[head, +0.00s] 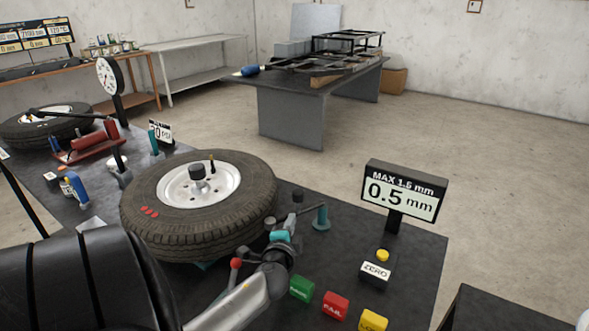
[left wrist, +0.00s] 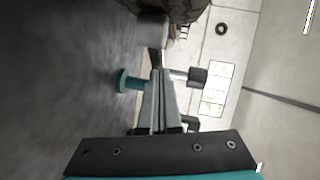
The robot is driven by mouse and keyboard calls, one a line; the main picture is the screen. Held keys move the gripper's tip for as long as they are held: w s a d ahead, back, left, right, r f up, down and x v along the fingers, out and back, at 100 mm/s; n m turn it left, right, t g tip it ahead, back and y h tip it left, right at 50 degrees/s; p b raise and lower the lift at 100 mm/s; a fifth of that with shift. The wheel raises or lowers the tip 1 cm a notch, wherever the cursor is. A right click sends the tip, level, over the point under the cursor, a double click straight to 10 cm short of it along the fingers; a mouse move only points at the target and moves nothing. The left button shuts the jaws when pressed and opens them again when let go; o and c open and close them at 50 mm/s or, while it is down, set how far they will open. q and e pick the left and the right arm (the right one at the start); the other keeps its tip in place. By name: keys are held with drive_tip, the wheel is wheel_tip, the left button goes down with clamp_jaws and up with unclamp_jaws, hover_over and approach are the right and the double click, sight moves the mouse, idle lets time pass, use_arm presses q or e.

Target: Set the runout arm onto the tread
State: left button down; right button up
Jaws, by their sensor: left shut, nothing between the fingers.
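The tyre (head: 220,225) lies flat on its wheel at the front of the bench, and its tread faces outward. At its right side is what looks like the runout arm (head: 297,196), a small grey piece by a teal post (head: 321,217). In the left wrist view a grey block (left wrist: 152,30) sits beside the tyre tread (left wrist: 185,9); I cannot tell whether they touch. My left gripper (head: 297,213) is shut and empty, beside the runout arm. In the left wrist view its fingers (left wrist: 157,75) lie between the teal post and a dark-tipped rod (left wrist: 197,76). My right gripper is not visible.
The display (head: 401,191) reads 0.5 mm under MAX 1.5 mm. A ZERO box (head: 375,273) and green (head: 302,288), red (head: 335,304) and yellow (head: 373,320) blocks stand to the right. A red-knobbed lever (head: 236,264) is near my left arm.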

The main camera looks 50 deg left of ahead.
use_arm(q)
drive_tip(key=shift+a+r, duration=0.15)
idle(0.4)
wheel_tip(320, 180, up, 20)
drive_tip(key=p, duration=0.7)
